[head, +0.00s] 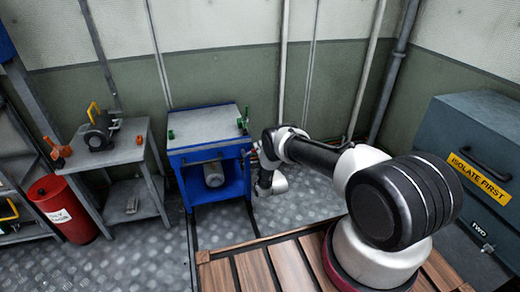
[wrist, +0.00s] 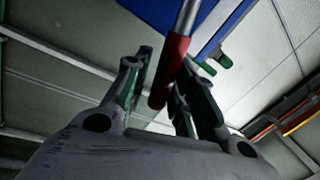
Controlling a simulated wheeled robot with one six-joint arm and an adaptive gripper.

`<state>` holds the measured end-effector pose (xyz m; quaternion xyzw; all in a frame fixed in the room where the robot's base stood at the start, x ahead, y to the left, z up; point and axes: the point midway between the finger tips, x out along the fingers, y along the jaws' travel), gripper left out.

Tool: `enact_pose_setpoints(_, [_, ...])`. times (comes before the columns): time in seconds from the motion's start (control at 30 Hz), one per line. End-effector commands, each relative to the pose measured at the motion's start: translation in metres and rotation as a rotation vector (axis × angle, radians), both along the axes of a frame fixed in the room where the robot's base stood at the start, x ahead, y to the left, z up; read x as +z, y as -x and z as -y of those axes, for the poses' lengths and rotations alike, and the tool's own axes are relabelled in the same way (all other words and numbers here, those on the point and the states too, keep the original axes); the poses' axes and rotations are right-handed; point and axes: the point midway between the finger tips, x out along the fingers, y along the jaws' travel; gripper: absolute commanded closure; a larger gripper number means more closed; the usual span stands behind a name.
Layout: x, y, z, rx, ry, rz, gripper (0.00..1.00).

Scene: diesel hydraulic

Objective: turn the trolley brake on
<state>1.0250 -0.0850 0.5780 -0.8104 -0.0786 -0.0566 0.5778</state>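The trolley (head: 212,128) is blue with a grey top and stands against the back wall. A lever with a red grip (wrist: 171,72) reaches down from the blue trolley part (wrist: 218,22) in the wrist view; I cannot tell for certain that it is the brake. My gripper (wrist: 166,84) is open, with one finger either side of the red grip. A gap shows between the grip and the left finger; contact on the right is unclear. In the head view my wrist is at the trolley's right side and the fingertips are hard to make out.
A grey bench (head: 122,150) stands left of the trolley, with a red bin (head: 62,208) beside it. A blue-grey cabinet (head: 470,140) is at the right. A slatted wooden platform (head: 250,268) lies in front. Patterned metal floor is clear before the trolley.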

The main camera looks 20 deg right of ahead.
Motion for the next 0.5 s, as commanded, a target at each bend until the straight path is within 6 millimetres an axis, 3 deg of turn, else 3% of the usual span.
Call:
enact_pose_setpoints(0.37, [0.0,0.001,-0.001,0.001,0.001,0.001,0.61])
enact_pose_setpoints(0.5, [-0.004,0.016,0.0,0.002,0.003,-0.003,0.61])
